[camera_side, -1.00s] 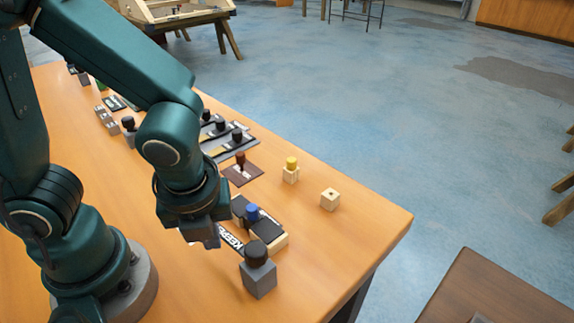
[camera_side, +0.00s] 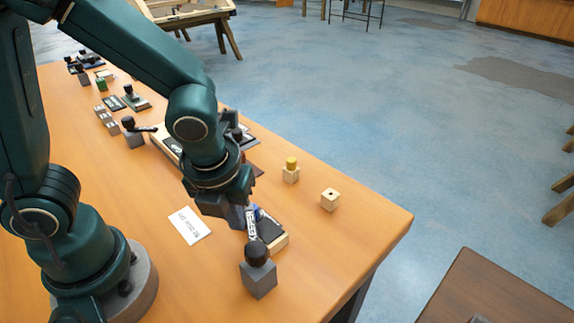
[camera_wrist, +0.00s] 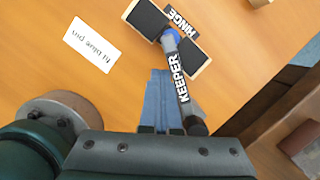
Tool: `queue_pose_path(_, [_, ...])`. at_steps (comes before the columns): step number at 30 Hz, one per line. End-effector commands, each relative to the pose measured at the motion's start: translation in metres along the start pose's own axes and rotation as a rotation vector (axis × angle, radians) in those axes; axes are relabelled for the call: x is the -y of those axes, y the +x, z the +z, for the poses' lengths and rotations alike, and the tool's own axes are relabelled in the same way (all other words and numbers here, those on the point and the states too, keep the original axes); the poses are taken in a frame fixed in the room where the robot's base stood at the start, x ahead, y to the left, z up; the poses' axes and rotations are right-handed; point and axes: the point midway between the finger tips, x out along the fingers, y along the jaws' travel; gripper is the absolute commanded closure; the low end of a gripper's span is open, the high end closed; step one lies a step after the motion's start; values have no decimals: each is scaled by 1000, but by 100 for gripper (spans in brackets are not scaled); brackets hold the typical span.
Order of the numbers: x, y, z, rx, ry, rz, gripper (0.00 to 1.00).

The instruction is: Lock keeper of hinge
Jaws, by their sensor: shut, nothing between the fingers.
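The keeper (camera_side: 252,225) is a bar with a white "KEEPER" label, running from a black-knobbed grey post (camera_side: 258,272) to the hinge's blue knob. In the wrist view the keeper (camera_wrist: 180,82) has its grey far end at the blue knob (camera_wrist: 170,39); whether it is fully seated around it I cannot tell. The hinge (camera_wrist: 148,18) has dark panels on a pale wooden base and a "HINGE" label. It also shows in the side view (camera_side: 270,230). My gripper (camera_wrist: 162,75) is shut and empty, beside the keeper on its left; contact is unclear.
A white card (camera_side: 189,225) lies left of the hinge. A yellow-topped wooden block (camera_side: 290,170) and a plain wooden block (camera_side: 330,199) stand to the right. Several other fixtures line the table behind my arm. The table's right front is clear.

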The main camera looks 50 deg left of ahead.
Motion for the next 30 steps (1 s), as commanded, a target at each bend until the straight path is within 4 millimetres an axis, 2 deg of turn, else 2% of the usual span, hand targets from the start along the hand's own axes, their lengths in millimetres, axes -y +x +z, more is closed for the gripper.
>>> queue_pose_path(20, [-2,0,0,0,15,-5,100])
queue_pose_path(30, [-38,-8,-12,6,12,-10,100])
